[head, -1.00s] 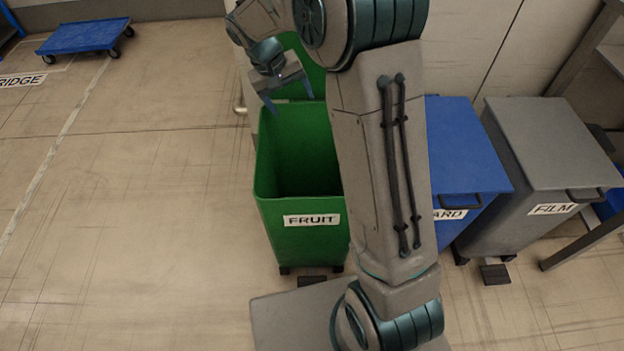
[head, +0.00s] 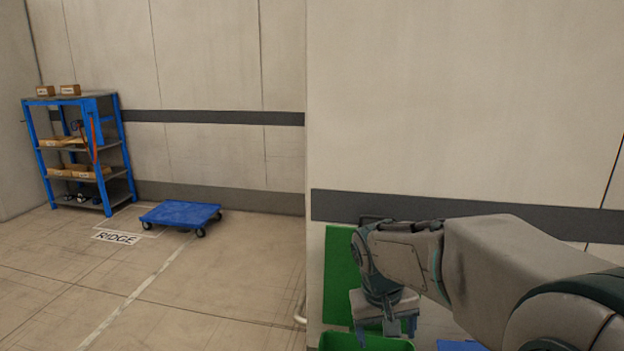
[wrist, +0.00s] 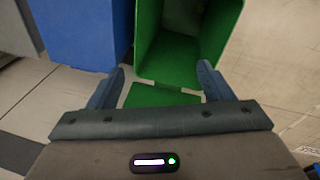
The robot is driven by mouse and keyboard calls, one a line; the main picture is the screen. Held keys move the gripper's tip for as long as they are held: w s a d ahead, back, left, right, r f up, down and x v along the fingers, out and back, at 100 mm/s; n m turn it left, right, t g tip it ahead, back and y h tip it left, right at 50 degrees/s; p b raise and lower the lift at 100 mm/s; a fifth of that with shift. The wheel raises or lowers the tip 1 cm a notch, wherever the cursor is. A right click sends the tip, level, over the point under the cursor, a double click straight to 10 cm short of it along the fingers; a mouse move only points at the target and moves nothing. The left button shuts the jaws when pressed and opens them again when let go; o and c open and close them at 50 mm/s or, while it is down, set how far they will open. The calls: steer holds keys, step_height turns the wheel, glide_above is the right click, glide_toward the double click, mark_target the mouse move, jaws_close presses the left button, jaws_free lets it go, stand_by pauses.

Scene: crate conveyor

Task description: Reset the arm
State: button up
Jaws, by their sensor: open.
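My gripper (head: 388,330) hangs pointing down at the end of my bent arm, at the lower right of the head view. Its fingers are apart with nothing between them. In the wrist view the two blue-grey fingers (wrist: 162,76) also stand wide apart and empty. In the head view it is in front of the raised green lid (head: 340,285) and over the green bin (head: 365,342), of which only the rim shows. The wrist view shows the open green bin (wrist: 148,45) beyond the fingertips. I cannot tell any contact with it.
A blue bin (wrist: 80,30) stands left of the green bin in the wrist view. A blue wheeled dolly (head: 180,214) and a blue shelf (head: 80,150) with boxes stand at the far left. A pale wall (head: 450,100) is behind the bins. Left floor is mostly clear.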

steer(key=s+d+r+t+y+p, duration=0.1)
steer(key=s+r+y+p, duration=0.1)
steer(key=s+r+p, duration=0.7)
steer(key=s+r, duration=0.2)
steer(key=s, duration=0.2)
steer(key=shift+s+m+t+p, duration=0.3)
steer(key=shift+m, duration=0.1)
